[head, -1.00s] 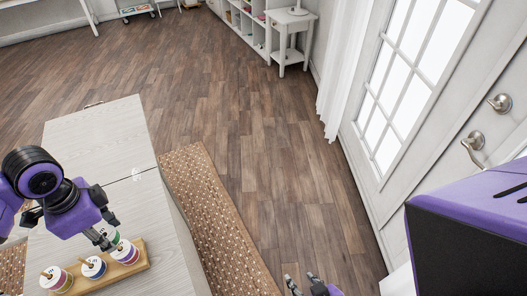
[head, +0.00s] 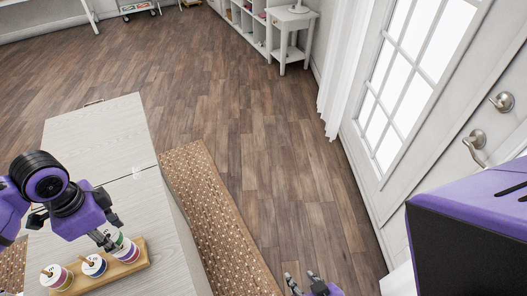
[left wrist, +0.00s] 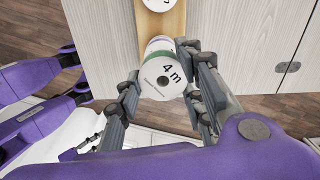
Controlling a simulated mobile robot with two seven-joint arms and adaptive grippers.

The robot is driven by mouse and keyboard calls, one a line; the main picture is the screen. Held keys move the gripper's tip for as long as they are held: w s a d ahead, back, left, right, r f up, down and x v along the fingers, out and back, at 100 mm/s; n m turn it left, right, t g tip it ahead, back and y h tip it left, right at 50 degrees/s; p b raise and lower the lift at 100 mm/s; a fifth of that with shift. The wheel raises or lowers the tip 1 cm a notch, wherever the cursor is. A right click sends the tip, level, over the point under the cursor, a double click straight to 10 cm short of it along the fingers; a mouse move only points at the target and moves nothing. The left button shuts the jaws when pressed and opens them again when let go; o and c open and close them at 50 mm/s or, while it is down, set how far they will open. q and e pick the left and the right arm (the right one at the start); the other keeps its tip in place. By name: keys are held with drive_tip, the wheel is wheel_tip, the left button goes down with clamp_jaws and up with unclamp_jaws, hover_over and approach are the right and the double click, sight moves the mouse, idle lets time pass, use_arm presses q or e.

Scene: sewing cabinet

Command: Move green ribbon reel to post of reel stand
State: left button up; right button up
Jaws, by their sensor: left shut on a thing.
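My left gripper (left wrist: 168,92) is shut on the green ribbon reel (left wrist: 165,77), a white-faced reel marked "4 m" with a green band at its edge. In the head view, my left gripper (head: 110,242) partly hides the reel (head: 117,238). The reel is close to the right end of the wooden reel stand (head: 138,265), by the purple-red reel (head: 126,254). I cannot tell whether the green reel touches the stand or a post. My right gripper (head: 304,283) is open and empty at the bottom edge, away from the cabinet.
The stand also holds a blue reel (head: 95,266) and a red and yellow-green reel (head: 57,278), each with a post through it. The pale cabinet top (head: 100,135) is clear beyond the stand. A patterned rug (head: 212,215) lies beside the cabinet.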

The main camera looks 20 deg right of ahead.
use_arm(q)
drive_tip(key=shift+f, duration=0.25)
use_arm(e)
drive_tip(key=shift+f, duration=0.1)
use_arm(q)
drive_tip(key=shift+f, duration=0.55)
use_arm(e)
drive_tip(key=shift+s+d+f, duration=0.25)
drive_tip(key=shift+s+f, duration=0.1)
drive_tip(key=shift+s, duration=0.05)
use_arm(q)
drive_tip(key=shift+f, duration=0.3)
use_arm(e)
drive_tip(key=shift+f, duration=0.1)
use_arm(q)
drive_tip(key=shift+f, duration=0.25)
use_arm(e)
drive_tip(key=shift+a, duration=0.15)
drive_tip(key=shift+a, duration=0.1)
use_arm(q)
drive_tip(key=o, duration=1.1)
